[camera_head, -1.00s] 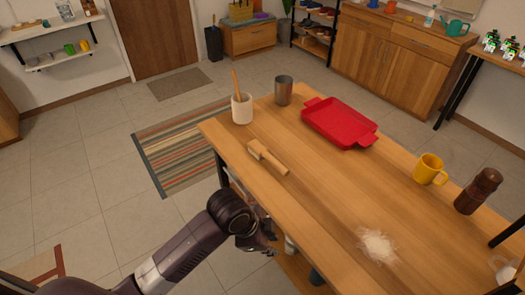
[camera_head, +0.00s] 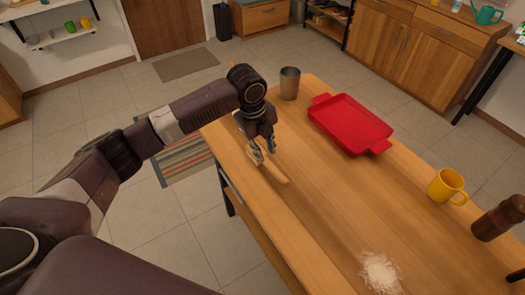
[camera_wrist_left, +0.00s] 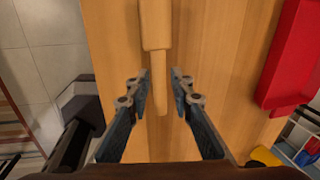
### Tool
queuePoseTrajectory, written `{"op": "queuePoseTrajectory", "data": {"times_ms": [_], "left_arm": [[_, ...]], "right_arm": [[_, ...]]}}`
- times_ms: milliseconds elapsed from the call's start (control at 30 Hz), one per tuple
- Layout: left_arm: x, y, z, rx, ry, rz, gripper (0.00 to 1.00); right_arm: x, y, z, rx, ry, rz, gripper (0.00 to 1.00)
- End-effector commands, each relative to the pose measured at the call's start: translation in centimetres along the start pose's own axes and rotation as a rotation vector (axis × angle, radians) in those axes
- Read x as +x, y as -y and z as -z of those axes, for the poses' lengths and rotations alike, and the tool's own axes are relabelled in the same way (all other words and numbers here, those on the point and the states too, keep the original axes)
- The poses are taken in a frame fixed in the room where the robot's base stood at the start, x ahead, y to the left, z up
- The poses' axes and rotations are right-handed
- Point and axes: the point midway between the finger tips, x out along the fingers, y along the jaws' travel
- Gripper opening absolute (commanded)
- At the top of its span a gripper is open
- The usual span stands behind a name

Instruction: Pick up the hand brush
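The hand brush (camera_head: 277,176) is light wood and lies on the wooden table near its left edge. In the left wrist view the brush (camera_wrist_left: 156,24) has its wide head toward the top and its handle pointing down between my fingers. My left gripper (camera_head: 262,150) is open above the brush, partly covering it in the head view. In the left wrist view the open fingertips (camera_wrist_left: 160,76) sit on either side of the handle, with visible gaps. Whether the fingers are down at handle height is hard to tell. My right gripper is not in view.
A red tray (camera_head: 350,124) and a grey metal cup (camera_head: 289,83) stand beyond the brush. A yellow mug (camera_head: 446,186), a dark brown mill (camera_head: 499,217) and a patch of white powder (camera_head: 380,272) are to the right. The middle of the table (camera_head: 330,205) is clear.

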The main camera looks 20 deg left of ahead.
Motion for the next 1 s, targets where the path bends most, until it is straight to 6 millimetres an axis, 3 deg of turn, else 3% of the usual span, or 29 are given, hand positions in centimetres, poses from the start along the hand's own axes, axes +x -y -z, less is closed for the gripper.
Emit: {"op": "queuePoseTrajectory", "data": {"times_ms": [300, 533, 867, 1000], "left_arm": [[3.4, -0.1, 0.1, 0.002, -0.002, -0.004, 0.21], [6.8, -0.2, 0.2, 0.002, -0.001, -0.002, 0.21], [7.5, -0.2, 0.2, 0.002, 0.001, -0.001, 0.20], [7.5, -0.2, 0.2, 0.002, 0.001, 0.000, 0.04]], "right_arm": [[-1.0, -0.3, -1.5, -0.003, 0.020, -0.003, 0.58], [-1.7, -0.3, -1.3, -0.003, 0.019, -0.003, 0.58], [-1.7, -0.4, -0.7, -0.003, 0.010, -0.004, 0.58], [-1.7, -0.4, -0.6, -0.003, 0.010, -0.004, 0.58]]}}
